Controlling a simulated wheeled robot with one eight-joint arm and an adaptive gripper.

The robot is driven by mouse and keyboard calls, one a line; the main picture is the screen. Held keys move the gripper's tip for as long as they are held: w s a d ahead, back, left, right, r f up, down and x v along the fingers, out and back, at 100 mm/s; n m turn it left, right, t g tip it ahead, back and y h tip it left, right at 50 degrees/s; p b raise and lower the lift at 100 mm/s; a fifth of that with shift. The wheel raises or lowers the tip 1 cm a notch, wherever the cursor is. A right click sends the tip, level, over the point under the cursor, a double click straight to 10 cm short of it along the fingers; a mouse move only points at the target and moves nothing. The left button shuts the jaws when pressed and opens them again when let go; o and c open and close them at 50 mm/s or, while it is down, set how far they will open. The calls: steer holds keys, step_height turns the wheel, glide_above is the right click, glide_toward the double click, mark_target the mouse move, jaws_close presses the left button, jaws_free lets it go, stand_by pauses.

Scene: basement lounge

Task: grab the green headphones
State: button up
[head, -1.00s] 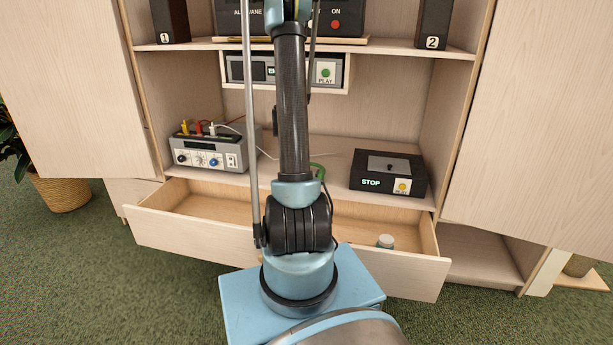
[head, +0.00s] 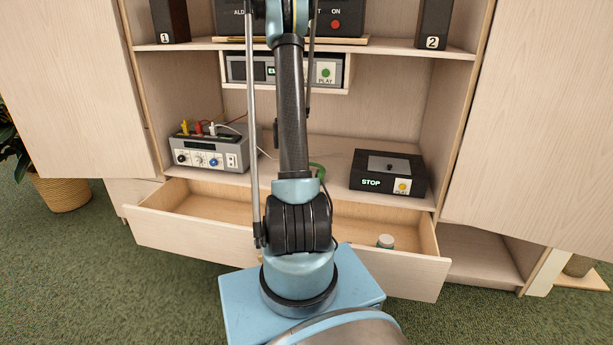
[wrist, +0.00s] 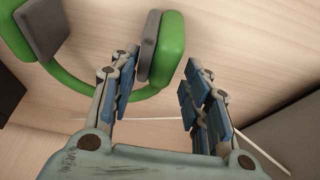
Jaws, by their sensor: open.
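The green headphones (wrist: 172,48) lie on the light wood shelf in the wrist view. They have a green band and grey ear pads. One ear cup is just beyond my gripper (wrist: 160,80), near the left finger and partly ahead of the gap. My gripper is open, with blue pads on both fingers and nothing visible between them. In the head view only a small green arc of the headphones (head: 318,171) shows beside my arm. My arm hides the rest of them and my gripper is out of sight there.
On the same shelf, a grey device (head: 209,150) with coloured plugs stands left and a black player (head: 388,174) right. A white cable (wrist: 262,150) runs near the right finger.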

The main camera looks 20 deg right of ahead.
steer(key=shift+c, duration=0.6)
jaws_close()
steer(key=shift+r, duration=0.15)
